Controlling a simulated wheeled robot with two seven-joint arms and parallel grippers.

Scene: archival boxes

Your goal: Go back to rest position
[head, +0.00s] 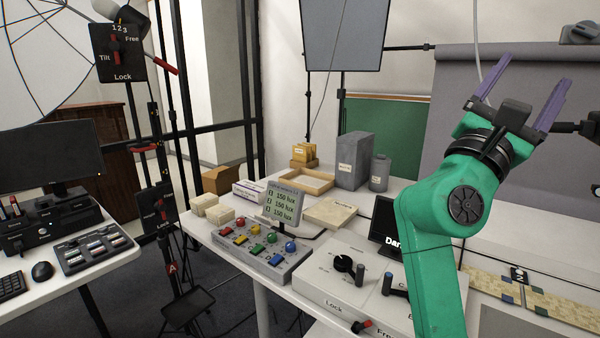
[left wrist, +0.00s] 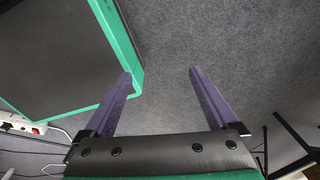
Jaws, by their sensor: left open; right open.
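My right gripper (head: 521,95) is raised high on the right of the head view, at the end of my green arm. Its two purple fingers are spread apart with nothing between them, well above the table. My left gripper (left wrist: 161,72) shows only in the left wrist view. Its purple fingers are apart and empty over the grey carpet. A green-edged dark panel, which looks like part of my own body, lies beside its left finger in the picture; I cannot tell whether they touch. My left arm does not show in the head view.
The white table (head: 228,237) bears a control box with coloured knobs (head: 255,245), a lux display (head: 283,202), a wooden tray (head: 300,181) and grey boxes (head: 355,160). A tripod stand (head: 165,215) and a desk with a monitor (head: 50,158) are at left. A softbox (head: 343,35) hangs above.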

